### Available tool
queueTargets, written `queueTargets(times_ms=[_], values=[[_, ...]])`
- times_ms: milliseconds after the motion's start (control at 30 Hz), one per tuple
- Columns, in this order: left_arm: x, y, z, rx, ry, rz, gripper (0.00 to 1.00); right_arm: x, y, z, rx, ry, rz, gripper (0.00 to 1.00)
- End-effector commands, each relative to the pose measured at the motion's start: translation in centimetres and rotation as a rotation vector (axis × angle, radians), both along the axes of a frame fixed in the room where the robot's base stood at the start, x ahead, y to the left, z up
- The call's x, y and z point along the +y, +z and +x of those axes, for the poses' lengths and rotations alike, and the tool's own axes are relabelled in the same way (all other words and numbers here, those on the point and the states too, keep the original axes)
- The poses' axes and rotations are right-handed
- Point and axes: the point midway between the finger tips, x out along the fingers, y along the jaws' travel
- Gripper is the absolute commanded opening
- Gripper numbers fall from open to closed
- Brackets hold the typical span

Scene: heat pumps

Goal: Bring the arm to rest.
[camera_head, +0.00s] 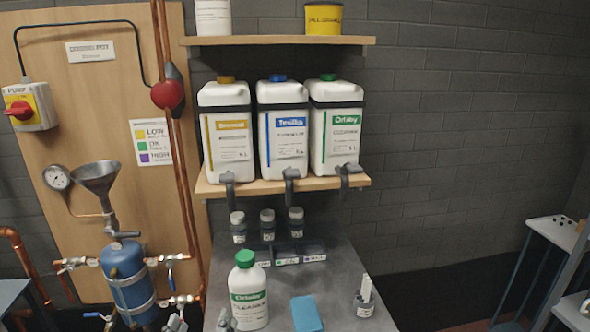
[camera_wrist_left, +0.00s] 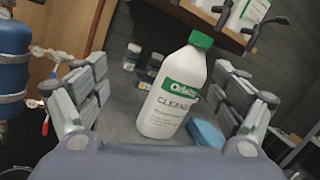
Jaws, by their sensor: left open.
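My left gripper (camera_wrist_left: 165,80) is open in the left wrist view, its grey fingers spread at the left and right. A white bottle with a green cap and a green label (camera_wrist_left: 175,95) shows between the fingers, with a visible gap to each side. I cannot tell how deep it is between them. In the head view the bottle (camera_head: 248,295) stands upright on the grey counter (camera_head: 345,270). Only a small grey part of my left gripper (camera_head: 223,319) shows at the bottle's lower left. My right gripper is not in view.
Small jars (camera_head: 267,222) and trays stand behind. Three canisters (camera_head: 283,130) with taps stand on a shelf above. A blue tank (camera_head: 130,278) with pipes is at left.

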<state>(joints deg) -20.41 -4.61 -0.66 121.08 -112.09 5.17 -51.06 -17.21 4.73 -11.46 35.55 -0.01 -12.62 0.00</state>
Motion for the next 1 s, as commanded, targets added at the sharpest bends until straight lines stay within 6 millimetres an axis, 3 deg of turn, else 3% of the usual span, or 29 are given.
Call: queueTargets(times_ms=[100,200,333,467,567,700,833,1000], values=[[4.4,2.1,-1.5,-0.068,0.113,-0.363,0.89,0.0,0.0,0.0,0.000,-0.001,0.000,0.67],[8.1,2.0,-2.9,-0.100,0.215,-0.688,0.89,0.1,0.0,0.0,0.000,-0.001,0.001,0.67],[11.9,-0.6,-5.1,-0.099,0.361,-1.101,0.89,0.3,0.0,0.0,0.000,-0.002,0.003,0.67],[13.4,-5.2,-7.7,-0.047,0.530,-1.490,0.89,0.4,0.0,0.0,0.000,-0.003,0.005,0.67],[12.8,-9.3,-10.1,0.031,0.686,-1.760,0.89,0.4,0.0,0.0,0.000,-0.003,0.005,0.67],[9.9,-14.0,-13.9,0.173,0.916,-2.041,0.89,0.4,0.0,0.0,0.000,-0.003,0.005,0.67],[6.8,-16.7,-17.4,0.310,1.111,-2.192,0.89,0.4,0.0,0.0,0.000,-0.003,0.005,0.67],[2.7,-18.4,-22.0,0.490,1.347,-2.294,0.89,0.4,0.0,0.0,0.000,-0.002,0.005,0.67]])
